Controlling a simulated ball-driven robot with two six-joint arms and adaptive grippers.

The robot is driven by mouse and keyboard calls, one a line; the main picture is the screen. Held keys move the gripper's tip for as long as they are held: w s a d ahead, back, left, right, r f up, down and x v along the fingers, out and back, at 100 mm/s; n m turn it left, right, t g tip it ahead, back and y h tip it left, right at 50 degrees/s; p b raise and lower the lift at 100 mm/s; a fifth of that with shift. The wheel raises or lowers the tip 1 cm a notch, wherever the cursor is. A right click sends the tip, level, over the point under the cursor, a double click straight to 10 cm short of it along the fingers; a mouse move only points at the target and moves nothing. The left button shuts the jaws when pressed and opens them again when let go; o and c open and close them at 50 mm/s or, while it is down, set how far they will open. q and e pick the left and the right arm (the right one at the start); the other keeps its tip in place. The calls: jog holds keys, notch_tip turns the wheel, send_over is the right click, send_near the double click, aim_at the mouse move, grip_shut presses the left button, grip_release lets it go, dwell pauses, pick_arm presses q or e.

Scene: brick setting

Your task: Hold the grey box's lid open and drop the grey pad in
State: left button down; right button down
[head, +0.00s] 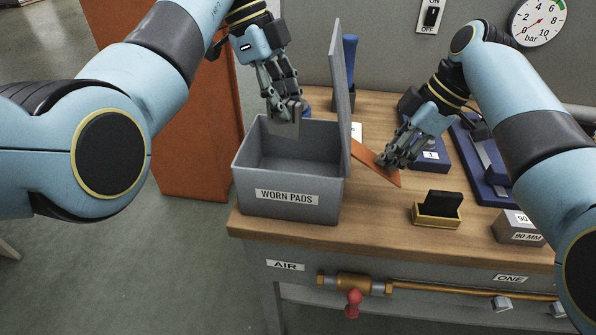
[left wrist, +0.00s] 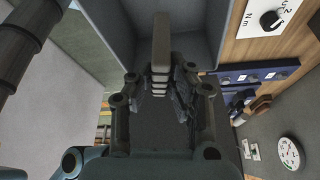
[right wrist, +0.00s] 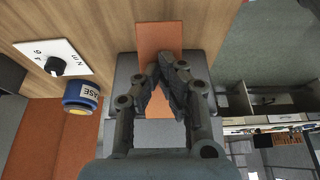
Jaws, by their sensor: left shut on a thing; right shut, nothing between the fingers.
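The grey box (head: 287,200), labelled WORN PADS, stands at the bench's left front corner. Its lid (head: 340,90) stands upright along the box's right side, and the box is open. My left gripper (head: 284,100) is shut on the grey pad (head: 288,122) and holds it above the opening. The pad (left wrist: 161,50) also shows between the fingers in the left wrist view. My right gripper (head: 387,162) is shut and empty, right of the lid, at an orange strip (head: 376,164). The strip (right wrist: 160,38) also shows beyond its fingertips in the right wrist view; I cannot tell whether they touch.
A yellow tray (head: 437,220) with a black pad, a grey 90 MM block (head: 518,229) and blue fixtures (head: 487,180) stand to the right. A blue-handled tool (head: 349,62) stands behind the lid. An orange cabinet (head: 190,150) is left of the bench.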

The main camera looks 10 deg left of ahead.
aim_at(291, 137)
pick_arm(q)
jog(key=shift+f, duration=1.85)
jog(key=c, duration=1.2)
grip_release()
jog(key=w+a+r, duration=0.1)
jog(key=a, duration=0.3)
jog(key=w+a+r, duration=0.1)
jog(key=a+r, duration=0.1)
jog(key=a, duration=0.3)
jog(key=w+a+r, duration=0.1)
jog(key=a, duration=0.3)
jog(key=shift+w+a+r, duration=0.1)
jog(key=shift+a+r, duration=0.2)
